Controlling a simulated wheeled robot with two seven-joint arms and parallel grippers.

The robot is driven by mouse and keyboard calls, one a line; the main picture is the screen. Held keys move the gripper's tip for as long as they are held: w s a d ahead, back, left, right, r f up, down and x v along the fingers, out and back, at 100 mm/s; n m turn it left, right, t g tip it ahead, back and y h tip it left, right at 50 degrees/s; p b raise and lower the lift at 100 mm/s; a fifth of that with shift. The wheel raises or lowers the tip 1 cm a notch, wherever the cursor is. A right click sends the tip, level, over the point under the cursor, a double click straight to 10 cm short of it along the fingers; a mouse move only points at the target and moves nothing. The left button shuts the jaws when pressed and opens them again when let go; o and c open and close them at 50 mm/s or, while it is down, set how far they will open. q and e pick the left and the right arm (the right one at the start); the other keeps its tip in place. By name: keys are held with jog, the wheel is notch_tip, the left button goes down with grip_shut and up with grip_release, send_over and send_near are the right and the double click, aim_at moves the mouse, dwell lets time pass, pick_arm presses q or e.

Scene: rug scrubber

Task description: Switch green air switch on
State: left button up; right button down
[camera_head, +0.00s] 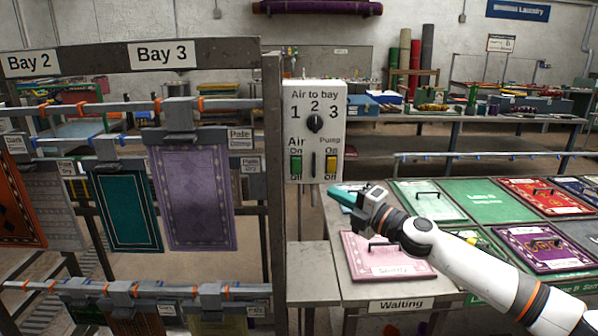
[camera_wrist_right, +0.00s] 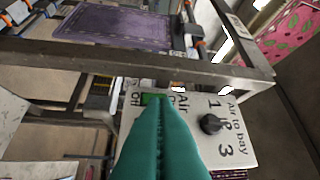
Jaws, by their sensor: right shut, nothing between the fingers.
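The white control panel (camera_head: 314,95) stands on the post right of the rug rack and is labelled "Air to bay" and "Air" / "Pump". The green air switch (camera_head: 296,166) is at its lower left, with "On" above and "Off" below; its position is too small to tell. In the right wrist view the green switch (camera_wrist_right: 151,99) shows partly behind my fingertips. My right gripper (camera_head: 343,194) has teal fingers, shut and empty, below and right of the panel in the head view. In the wrist view the gripper (camera_wrist_right: 165,103) points at the switch; contact cannot be told. My left gripper is not in view.
A yellow pump switch (camera_head: 332,165) sits right of the green one, with a dark slot between them. A black selector knob (camera_head: 315,123) is above. The rack post (camera_head: 273,200) stands close left. A table (camera_head: 361,289) with rugs lies below my right arm.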

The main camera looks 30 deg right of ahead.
jog(key=p, duration=0.5)
send_near(293, 163)
jog(key=w+a, duration=0.2)
jog(key=a, duration=0.1)
jog(key=shift+w+d+r+p, duration=0.15)
jog(key=shift+w+d, duration=0.15)
jog(key=shift+w, duration=0.3)
jog(key=shift+w+d+r+p, duration=0.15)
jog(key=shift+w+d, duration=0.15)
jog(key=shift+w, duration=0.3)
jog(key=shift+w+d+p, duration=0.15)
jog(key=shift+w+d, duration=0.1)
jog(key=shift+w, duration=0.35)
